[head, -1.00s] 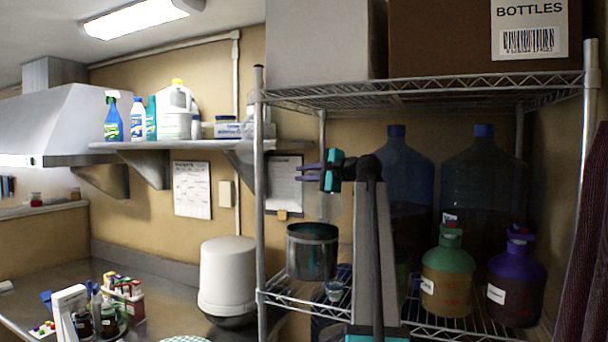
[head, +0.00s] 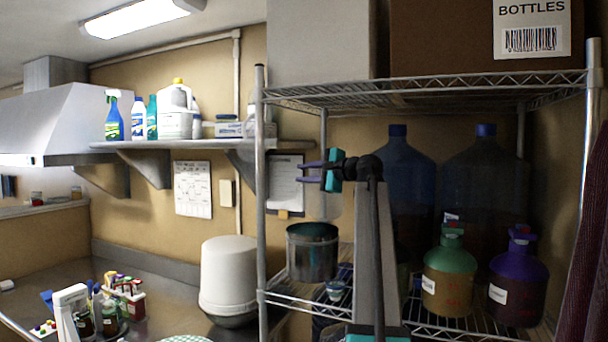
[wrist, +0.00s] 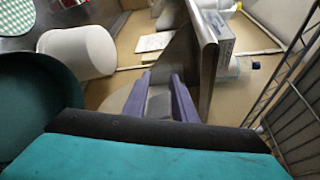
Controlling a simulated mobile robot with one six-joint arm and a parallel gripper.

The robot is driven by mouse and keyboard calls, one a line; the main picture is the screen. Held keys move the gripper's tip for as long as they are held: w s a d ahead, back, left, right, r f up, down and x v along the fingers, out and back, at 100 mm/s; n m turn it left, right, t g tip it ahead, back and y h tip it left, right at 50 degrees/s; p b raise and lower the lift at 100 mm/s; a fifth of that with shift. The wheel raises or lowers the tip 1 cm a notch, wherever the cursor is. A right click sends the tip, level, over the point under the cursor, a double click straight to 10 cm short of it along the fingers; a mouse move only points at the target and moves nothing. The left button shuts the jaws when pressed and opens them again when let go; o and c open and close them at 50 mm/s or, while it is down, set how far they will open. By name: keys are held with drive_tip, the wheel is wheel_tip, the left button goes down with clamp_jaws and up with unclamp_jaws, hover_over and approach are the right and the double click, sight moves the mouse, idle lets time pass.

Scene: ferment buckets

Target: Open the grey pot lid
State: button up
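A grey metal pot (head: 312,258) stands upright on the wire shelf, left of my arm. Its top looks dark and round; I cannot tell whether a lid sits on it. My gripper (head: 310,172) is above the pot and apart from it, its purple fingers pointing left. The fingers are spread with nothing between them; they also show in the wrist view (wrist: 160,98). A large dark teal round shape at the left of the wrist view may be the pot's top, partly cut off.
A white bucket (head: 228,275) stands on the counter to the left. Green (head: 449,275) and purple (head: 516,285) jugs stand on the shelf to the right. A small cup (head: 335,289) is beside the pot. A rack post (head: 261,200) rises left of the pot.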

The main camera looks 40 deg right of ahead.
drive_tip(key=shift+s+d, duration=0.15)
drive_tip(key=shift+d, duration=0.05)
drive_tip(key=s+d+r+p, duration=0.1)
drive_tip(key=s+r+p, duration=0.1)
drive_tip(key=s, duration=0.5)
drive_tip(key=s+d+r+p, duration=0.1)
drive_tip(key=s+d+r, duration=0.1)
drive_tip(key=s, duration=0.5)
drive_tip(key=shift+d+r+p, duration=0.15)
drive_tip(key=shift+r+p, duration=0.2)
drive_tip(key=shift+r, duration=0.4)
idle(1.3)
idle(0.3)
drive_tip(key=shift+s, duration=0.15)
idle(0.3)
drive_tip(key=s+r+b, duration=0.1)
drive_tip(key=s+b, duration=0.4)
drive_tip(key=s, duration=0.8)
drive_tip(key=shift+s+d+r, duration=0.15)
drive_tip(key=shift+s+r, duration=0.15)
drive_tip(key=shift+r, duration=0.1)
